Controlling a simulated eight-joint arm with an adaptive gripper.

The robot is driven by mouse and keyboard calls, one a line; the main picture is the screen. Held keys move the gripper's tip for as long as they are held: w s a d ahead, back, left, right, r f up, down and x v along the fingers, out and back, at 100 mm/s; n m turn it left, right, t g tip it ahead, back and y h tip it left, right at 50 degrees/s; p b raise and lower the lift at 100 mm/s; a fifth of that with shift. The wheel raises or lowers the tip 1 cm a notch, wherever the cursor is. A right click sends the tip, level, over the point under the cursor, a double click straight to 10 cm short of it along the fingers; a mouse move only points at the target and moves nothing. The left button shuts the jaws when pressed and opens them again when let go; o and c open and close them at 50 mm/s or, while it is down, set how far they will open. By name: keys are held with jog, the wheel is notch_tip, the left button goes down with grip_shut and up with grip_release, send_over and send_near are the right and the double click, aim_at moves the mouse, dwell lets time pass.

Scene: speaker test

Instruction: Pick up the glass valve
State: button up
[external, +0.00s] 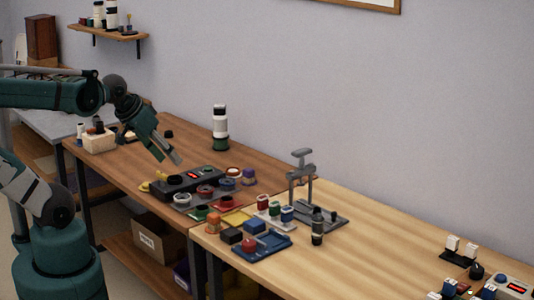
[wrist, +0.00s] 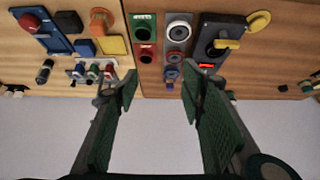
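I cannot clearly pick out a glass valve in either view. A small dark upright cylinder (external: 317,226) with a pale band stands on the light table in the external view; it also shows at the left of the wrist view (wrist: 44,71). I cannot tell whether it is glass. My gripper (external: 177,160) is above the brown table, near the black tester box. In the wrist view my gripper (wrist: 160,88) shows two green fingers spread wide apart with nothing between them.
A black box with a red display (external: 186,180) lies below my gripper. A tall white and black bottle (external: 220,128) stands near the wall. A grey press stand (external: 302,178), a blue tray (external: 262,246) and several coloured parts crowd the table joint. The light table's middle is clear.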

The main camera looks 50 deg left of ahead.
jog(key=shift+w+d+r, duration=0.1)
jog(key=w+d+r+m+g+p, duration=0.2)
jog(key=w+d+r+m+p, duration=0.3)
jog(key=w+d, duration=0.45)
jog(key=m+g+p, duration=0.4)
jog(key=m+p, duration=0.2)
jog(key=m, duration=0.5)
send_over(318, 213)
jog(key=a, duration=1.1)
notch_tip(318, 213, down, 7)
jog(key=d+f+m, duration=0.1)
jog(key=d+f, duration=0.1)
jog(key=d, duration=0.1)
jog(key=d+f+m+p, duration=0.1)
jog(key=d+f, duration=0.2)
jog(key=d, duration=0.1)
jog(key=d+f+m+g+p, duration=0.1)
jog(key=d+f+m, duration=0.1)
jog(key=d+f, duration=0.1)
jog(key=shift+d, duration=0.3)
jog(key=shift+d+f, duration=0.3)
jog(key=shift+f, duration=0.1)
jog(key=shift+f, duration=1.15)
